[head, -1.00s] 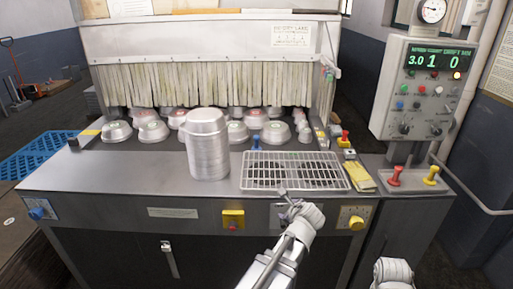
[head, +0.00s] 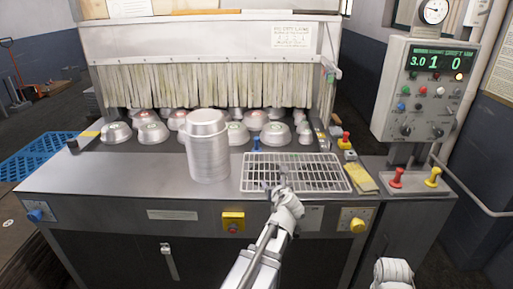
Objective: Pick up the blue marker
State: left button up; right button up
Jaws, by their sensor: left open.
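A small blue upright thing (head: 255,142), which looks like the blue marker, stands on the steel counter just behind the back left part of the wire rack. My left gripper (head: 275,186) is open and empty, over the front part of the rack. It is nearer to me than the blue marker and a little to its right, clearly apart from it. Only a white link of my right arm shows at the bottom right; its gripper is out of the frame.
A tall stack of metal pans (head: 207,155) stands left of the wire rack (head: 325,170). Several upturned pans lie by the strip curtain (head: 205,86). A yellow cloth (head: 359,178) and red (head: 397,177) and yellow (head: 433,176) handles are at right. The left counter is clear.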

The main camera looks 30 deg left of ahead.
aim_at(256, 139)
jog(key=i+j, duration=0.75)
jog(key=j, duration=0.2)
